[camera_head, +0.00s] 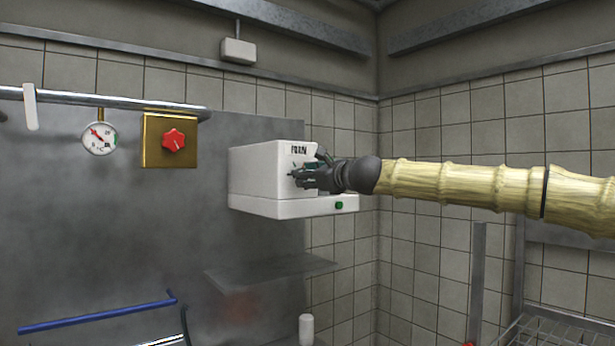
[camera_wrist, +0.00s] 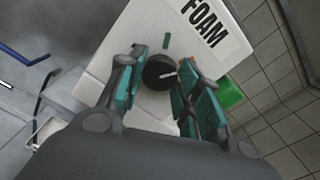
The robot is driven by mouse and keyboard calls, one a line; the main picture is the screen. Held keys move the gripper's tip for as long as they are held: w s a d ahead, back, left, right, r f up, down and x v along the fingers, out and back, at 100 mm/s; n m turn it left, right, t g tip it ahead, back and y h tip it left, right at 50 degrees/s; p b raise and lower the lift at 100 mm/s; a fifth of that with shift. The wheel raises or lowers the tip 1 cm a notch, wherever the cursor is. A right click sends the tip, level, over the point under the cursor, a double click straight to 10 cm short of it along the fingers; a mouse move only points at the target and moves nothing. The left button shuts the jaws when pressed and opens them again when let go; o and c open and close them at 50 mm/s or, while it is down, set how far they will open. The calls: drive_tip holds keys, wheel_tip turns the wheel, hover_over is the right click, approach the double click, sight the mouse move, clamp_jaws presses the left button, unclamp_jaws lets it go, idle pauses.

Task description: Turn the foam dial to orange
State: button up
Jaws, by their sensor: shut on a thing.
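The white foam machine (camera_head: 268,180) is mounted on the wall in the head view, with the word FOAM on its front. Its black foam dial (camera_wrist: 159,72) shows in the wrist view, with a white pointer line on its face pointing to the right in that view. A green mark (camera_wrist: 166,41) is on the panel beside the dial. My gripper (camera_wrist: 164,60) is shut on the dial, one finger on each side. In the head view my gripper (camera_head: 303,178) is at the machine's front and hides the dial.
A green button (camera_head: 339,205) is low on the machine's front. A metal shelf (camera_head: 270,270) lies below the machine. A gauge (camera_head: 100,138) and a red knob (camera_head: 173,140) on a brass plate are on the wall to the left. A blue bar (camera_head: 95,315) is lower left.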

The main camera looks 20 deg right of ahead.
drive_tip(key=o, duration=1)
drive_tip(key=shift+d, duration=0.1)
drive_tip(key=shift+o, duration=0.2)
drive_tip(key=shift+s, duration=0.1)
drive_tip(key=v, duration=1.1)
drive_tip(key=shift+s+d, duration=0.15)
drive_tip(key=shift+s, duration=0.2)
drive_tip(key=shift+f, duration=0.1)
